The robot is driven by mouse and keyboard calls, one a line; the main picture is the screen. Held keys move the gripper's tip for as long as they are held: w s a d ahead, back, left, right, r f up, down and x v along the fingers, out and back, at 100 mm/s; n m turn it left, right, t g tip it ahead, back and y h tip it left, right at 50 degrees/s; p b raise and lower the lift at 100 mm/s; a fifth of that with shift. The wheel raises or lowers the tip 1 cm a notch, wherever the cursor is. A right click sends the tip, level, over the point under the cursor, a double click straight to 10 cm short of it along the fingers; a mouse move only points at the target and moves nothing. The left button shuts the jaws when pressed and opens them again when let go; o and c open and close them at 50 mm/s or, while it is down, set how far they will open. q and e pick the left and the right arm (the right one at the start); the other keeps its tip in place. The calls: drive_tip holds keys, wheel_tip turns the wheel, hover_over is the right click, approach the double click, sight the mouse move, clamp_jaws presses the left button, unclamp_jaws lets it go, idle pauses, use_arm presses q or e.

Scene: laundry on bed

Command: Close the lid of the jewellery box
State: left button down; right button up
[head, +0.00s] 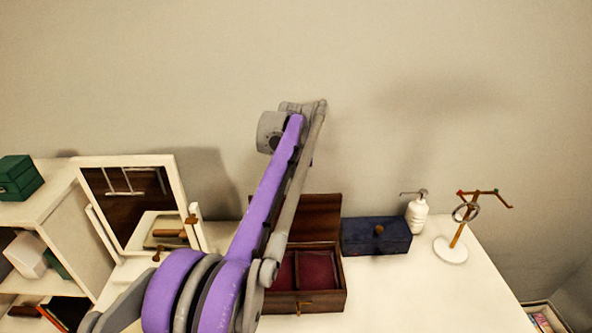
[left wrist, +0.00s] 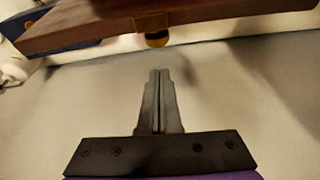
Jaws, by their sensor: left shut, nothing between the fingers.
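The jewellery box (head: 302,303) is dark wood and stands on the white table, with red-lined compartments (head: 318,270) showing inside. Its lid (head: 318,212) stands open at the back, partly hidden by my left arm. In the left wrist view a wooden panel, seemingly the lid (left wrist: 225,14), crosses the top, with a small brass-coloured knob (left wrist: 157,40) on its edge. My left gripper (left wrist: 159,75) is shut and empty, with its fingertips a little apart from that edge. In the head view my arm hides its fingers. My right gripper is in neither view.
A dark blue box (head: 376,236) with a knob stands right of the jewellery box. Beyond are a white pump bottle (head: 417,215) and a jewellery stand (head: 450,249). A framed mirror (head: 130,205) stands left. The table's front right is clear.

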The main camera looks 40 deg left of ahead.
use_arm(q)
drive_tip(key=shift+s+d+r, duration=0.25)
drive_tip(key=shift+s+d, duration=0.75)
drive_tip(key=shift+s, duration=0.25)
drive_tip(key=shift+d, duration=0.1)
